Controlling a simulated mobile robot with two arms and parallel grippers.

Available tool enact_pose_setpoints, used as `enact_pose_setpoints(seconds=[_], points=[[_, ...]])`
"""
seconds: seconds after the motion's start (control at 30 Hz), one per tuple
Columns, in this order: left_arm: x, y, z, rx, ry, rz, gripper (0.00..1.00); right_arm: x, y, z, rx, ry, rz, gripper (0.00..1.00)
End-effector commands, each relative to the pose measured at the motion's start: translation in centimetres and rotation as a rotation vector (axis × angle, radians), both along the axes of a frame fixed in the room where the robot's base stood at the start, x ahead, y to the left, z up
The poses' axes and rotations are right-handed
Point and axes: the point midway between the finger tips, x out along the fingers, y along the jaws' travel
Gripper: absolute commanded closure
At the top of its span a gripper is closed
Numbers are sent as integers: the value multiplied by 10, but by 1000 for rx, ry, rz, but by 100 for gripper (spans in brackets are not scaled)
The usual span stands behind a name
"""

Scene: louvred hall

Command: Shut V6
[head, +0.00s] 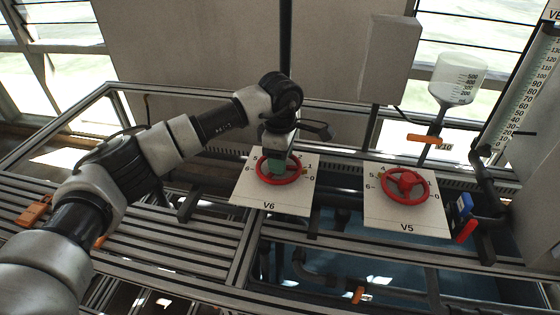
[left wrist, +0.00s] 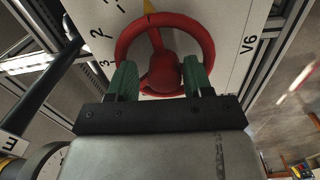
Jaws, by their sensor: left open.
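The red handwheel of V6 (head: 292,173) sits on a white plate (head: 242,191) marked V6 with a number scale. My left gripper (head: 277,162) is over this wheel in the head view and hides part of it. In the left wrist view the same red wheel (left wrist: 205,38) fills the upper middle. There the two green fingers of my left gripper (left wrist: 160,82) are apart, one on each side of the wheel's hub, at its near rim. Whether the fingers touch the wheel I cannot tell. My right gripper is not in view.
A second red handwheel (head: 405,184) on a plate marked V5 stands to the right. A blue and red lever valve (head: 464,212), a clear graduated vessel (head: 457,78) and an orange handle at V10 (head: 424,139) are further right. Metal frame rails surround the plates.

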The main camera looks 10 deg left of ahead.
Motion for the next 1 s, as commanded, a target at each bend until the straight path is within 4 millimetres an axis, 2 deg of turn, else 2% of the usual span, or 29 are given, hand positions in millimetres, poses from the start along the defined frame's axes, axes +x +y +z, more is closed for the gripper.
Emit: enact_pose_setpoints(seconds=[0.03,0.3,0.47,0.8,1.0], points=[[-7,1,-15,13,32,-3,34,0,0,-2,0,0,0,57],[-7,2,-11,14,33,-2,34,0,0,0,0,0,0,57],[-6,2,5,15,30,-2,34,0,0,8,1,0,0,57],[-4,2,51,11,20,-1,34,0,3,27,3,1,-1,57],[-5,2,62,10,19,-1,34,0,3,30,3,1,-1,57]])
